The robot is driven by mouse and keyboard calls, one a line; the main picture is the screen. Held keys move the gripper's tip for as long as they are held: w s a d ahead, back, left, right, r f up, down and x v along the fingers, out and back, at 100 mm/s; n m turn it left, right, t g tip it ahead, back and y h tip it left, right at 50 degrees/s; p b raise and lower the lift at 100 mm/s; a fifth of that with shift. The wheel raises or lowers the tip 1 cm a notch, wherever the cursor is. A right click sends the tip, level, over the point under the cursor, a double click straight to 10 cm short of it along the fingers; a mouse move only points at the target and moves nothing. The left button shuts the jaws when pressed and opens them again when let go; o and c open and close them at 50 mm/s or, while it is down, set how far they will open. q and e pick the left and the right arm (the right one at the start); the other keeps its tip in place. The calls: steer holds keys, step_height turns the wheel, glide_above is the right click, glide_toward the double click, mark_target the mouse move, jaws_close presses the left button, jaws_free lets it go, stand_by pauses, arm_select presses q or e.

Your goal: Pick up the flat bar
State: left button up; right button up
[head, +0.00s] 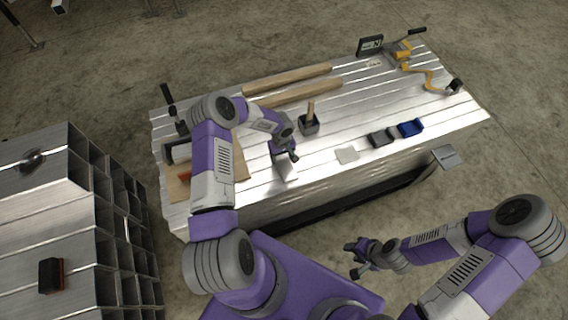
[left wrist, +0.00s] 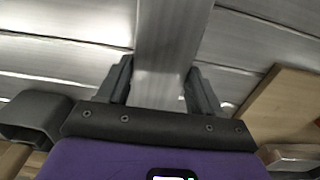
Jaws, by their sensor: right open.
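The flat bar (head: 286,171) is a pale, smooth metal strip near the front edge of the metal work surface, under my left gripper. In the left wrist view the flat bar (left wrist: 168,50) runs from the top edge down between the two fingers. My left gripper (head: 291,155) has one finger close along each long edge of the bar, as its wrist view (left wrist: 160,85) shows. I cannot tell whether the fingers press on it. The bar's near end is hidden by the gripper's palm. My right gripper (head: 357,262) is open and empty, in front of the work surface and apart from it.
A mallet (head: 309,124), a grey bin (head: 381,137), a blue bin (head: 410,128) and a flat pale plate (head: 346,155) stand or lie to the right. A wooden board (head: 180,189) is at left. A separate metal rack (head: 75,215) stands at lower left.

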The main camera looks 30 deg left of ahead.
arm_select(q)
steer(key=c, duration=0.9)
steer(key=shift+c, duration=0.3)
steer(key=shift+r, duration=0.1)
